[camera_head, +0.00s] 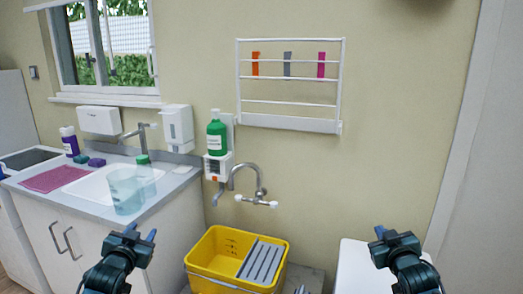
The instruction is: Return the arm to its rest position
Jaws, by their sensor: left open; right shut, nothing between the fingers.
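My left gripper (140,235) is at the lower left, in front of the white cabinet below the counter. It is open and empty. My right gripper (391,232) is at the lower right, over a white surface (352,265). It is shut with nothing in it. Both arms come up from the bottom edge of the head view and stand apart from each other. Neither gripper visibly touches any object.
A yellow bucket (213,271) with a grey slatted part stands between the grippers, below a wall tap (250,190). The counter (165,188) at left holds a translucent jug (125,192) and bottles. A wall rack (290,123) hangs above.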

